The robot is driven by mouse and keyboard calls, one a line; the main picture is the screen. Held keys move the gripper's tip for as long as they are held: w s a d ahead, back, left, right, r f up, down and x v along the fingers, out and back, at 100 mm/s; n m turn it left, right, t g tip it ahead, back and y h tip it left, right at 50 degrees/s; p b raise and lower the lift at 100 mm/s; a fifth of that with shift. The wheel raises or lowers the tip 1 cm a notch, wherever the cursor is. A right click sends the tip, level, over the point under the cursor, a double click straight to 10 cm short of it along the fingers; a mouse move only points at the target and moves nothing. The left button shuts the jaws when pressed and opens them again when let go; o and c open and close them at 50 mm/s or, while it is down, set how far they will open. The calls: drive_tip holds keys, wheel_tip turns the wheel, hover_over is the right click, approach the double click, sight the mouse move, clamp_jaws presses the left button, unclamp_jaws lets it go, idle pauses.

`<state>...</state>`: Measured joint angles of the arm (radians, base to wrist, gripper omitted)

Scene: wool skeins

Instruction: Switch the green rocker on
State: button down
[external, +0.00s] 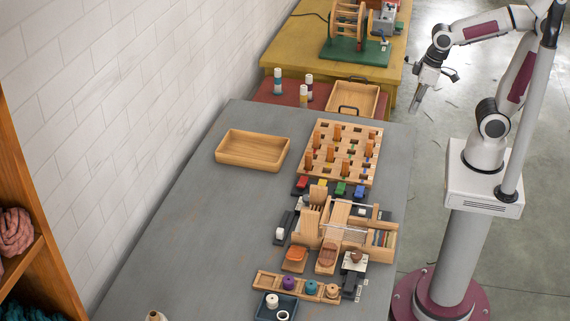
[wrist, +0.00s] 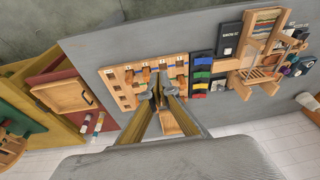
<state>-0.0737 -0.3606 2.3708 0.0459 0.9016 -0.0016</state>
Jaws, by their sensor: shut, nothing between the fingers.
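The green rocker (external: 340,188) sits in a row of coloured rockers on the grey table, between the yellow rocker (external: 321,185) and the blue rocker (external: 359,191). The red rocker (external: 302,183) is at the left end. In the wrist view the green rocker (wrist: 203,75) lies right of the fingers. Its tilt is too small to tell. My gripper (external: 414,108) is shut and empty, raised beyond the table's right edge, well apart from the rockers. It also shows in the wrist view (wrist: 161,93).
A wooden peg board (external: 348,131) with upright orange pegs stands just behind the rockers. A wooden loom-like frame (external: 344,216) stands in front of them. An empty wooden tray (external: 252,165) lies at the left. The table's left side is clear.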

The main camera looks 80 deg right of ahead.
drive_tip(key=w+a+f+g+y, duration=0.1)
drive_tip(key=w+a+f, duration=0.3)
drive_tip(key=w+a, duration=0.3)
drive_tip(key=w+a+f+g+y, duration=0.1)
drive_tip(key=w+a+f, duration=0.4)
drive_tip(key=w, duration=0.8)
drive_tip(key=shift+w+a+m+g+y, duration=0.25)
drive_tip(key=shift+a+y, duration=0.25)
drive_tip(key=shift+a, duration=0.35)
drive_tip(key=shift+f, duration=0.1)
approach(339, 191)
drive_tip(key=x, duration=0.5)
drive_tip(key=shift+d, duration=0.15)
drive_tip(key=shift+x, duration=0.95)
